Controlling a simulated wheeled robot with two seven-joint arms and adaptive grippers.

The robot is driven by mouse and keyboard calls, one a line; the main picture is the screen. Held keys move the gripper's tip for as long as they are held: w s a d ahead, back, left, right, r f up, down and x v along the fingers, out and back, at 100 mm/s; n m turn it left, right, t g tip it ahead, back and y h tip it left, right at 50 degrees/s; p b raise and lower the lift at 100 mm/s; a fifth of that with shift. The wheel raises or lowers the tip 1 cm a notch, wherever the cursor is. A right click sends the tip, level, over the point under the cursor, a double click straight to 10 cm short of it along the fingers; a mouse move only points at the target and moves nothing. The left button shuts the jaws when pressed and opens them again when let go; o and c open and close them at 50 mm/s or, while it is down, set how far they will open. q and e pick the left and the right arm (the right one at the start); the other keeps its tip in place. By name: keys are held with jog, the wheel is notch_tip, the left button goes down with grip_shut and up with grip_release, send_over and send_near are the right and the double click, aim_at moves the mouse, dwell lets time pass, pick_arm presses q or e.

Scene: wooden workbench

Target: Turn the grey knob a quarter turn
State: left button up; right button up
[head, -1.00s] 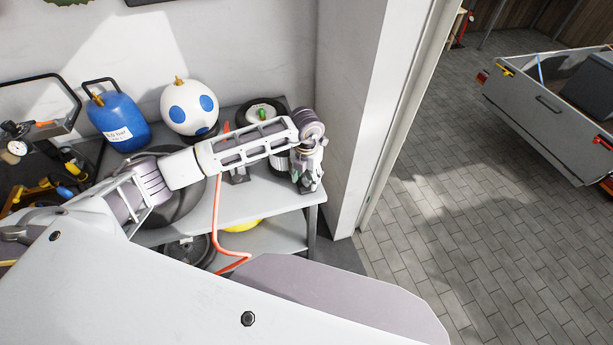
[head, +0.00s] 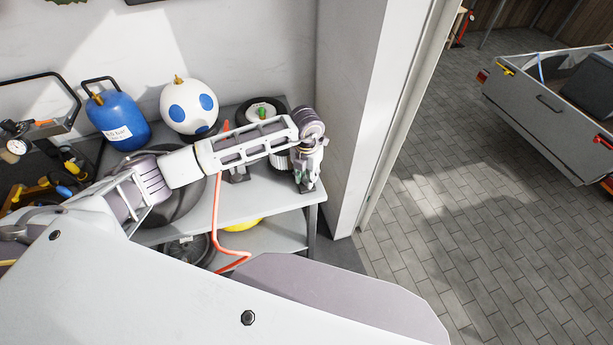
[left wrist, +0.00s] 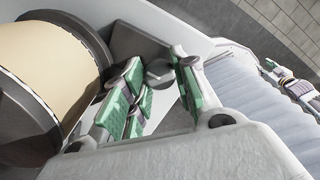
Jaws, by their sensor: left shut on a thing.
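The grey knob (left wrist: 158,73) shows in the left wrist view between the green-padded fingers of my left gripper (left wrist: 156,92). My left gripper is shut on it, with one finger on each side. Part of the knob is hidden by the fingers. In the head view my left gripper (head: 306,183) points down at the right end of the grey bench, and the knob cannot be made out there.
A tan-wound reel (left wrist: 45,75) stands close beside the gripper. The grey bench (head: 262,200) also carries a blue tank (head: 118,122) and a white ball-shaped tank (head: 189,106). An orange hose (head: 217,215) hangs over its front. A wall pillar rises close on the right.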

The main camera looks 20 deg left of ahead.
pick_arm(q)
jog(key=shift+w+f+m+b, duration=0.1)
jog(key=shift+m+b, duration=1.7)
jog(key=m+b, duration=0.4)
jog(key=shift+m+b, duration=1)
jog(key=shift+m, duration=0.2)
pick_arm(e)
jog(key=w+d+f, duration=0.4)
jog(key=d+f, duration=0.2)
jog(key=f, duration=0.3)
pick_arm(q)
jog(key=m+b, duration=0.5)
jog(key=m, duration=0.1)
jog(key=shift+m+b, duration=0.3)
jog(key=shift+b, duration=0.05)
jog(key=shift+m+b, duration=0.35)
jog(key=shift+m, duration=0.25)
pick_arm(e)
jog(key=w+a+r+t, duration=0.1)
jog(key=w+a, duration=0.6)
jog(key=w, duration=0.5)
jog(key=shift+w+r+t, duration=0.3)
jog(key=shift+w+t, duration=0.05)
jog(key=shift+t, duration=0.05)
jog(key=shift+a, duration=0.1)
pick_arm(q)
jog(key=o, duration=1.1)
jog(key=shift+c, duration=0.2)
